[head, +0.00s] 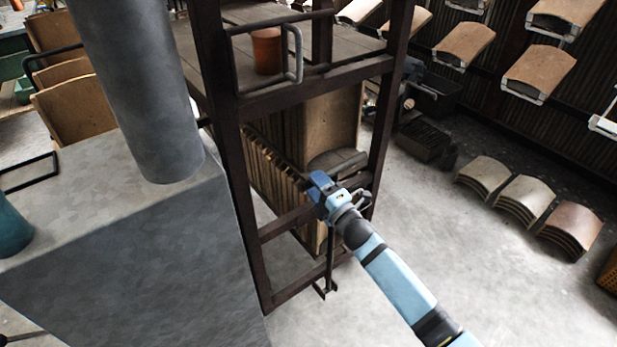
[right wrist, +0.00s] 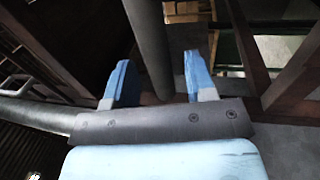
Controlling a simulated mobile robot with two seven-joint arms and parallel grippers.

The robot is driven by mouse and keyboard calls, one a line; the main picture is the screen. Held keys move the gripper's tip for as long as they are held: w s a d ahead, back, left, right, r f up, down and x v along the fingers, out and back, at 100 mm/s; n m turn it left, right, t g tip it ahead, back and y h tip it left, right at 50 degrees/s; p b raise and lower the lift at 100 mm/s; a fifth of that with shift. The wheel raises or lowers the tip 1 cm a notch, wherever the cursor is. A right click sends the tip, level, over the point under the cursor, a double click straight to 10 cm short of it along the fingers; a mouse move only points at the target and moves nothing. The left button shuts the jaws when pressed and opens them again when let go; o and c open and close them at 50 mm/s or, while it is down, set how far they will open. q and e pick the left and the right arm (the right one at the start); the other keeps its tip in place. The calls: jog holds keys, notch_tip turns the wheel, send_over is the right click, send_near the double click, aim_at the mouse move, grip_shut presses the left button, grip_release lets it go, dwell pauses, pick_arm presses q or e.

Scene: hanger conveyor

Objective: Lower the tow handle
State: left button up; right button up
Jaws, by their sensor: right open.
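The tow handle appears to be the thin dark upright bar (head: 331,262) at the near end of a dark metal cart frame (head: 262,235). Its lower end is near the floor, and its top is partly hidden by my gripper. My right gripper (head: 319,186), blue-tipped, is at the upper part of this bar. In the right wrist view the gripper (right wrist: 160,78) is open, its two blue fingers apart. A dark round bar (right wrist: 150,40) shows between and beyond them, and I cannot tell whether they touch it. My left gripper is not in view.
An orange-brown pot (head: 267,50) stands on the cart's upper shelf. Wooden panels (head: 325,125) fill the lower part. Stacks of curved tiles (head: 525,197) lie on the floor at right, and tiles hang above.

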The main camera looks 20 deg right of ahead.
jog(key=x, duration=0.3)
jog(key=shift+w+a, duration=0.1)
jog(key=shift+w, duration=0.1)
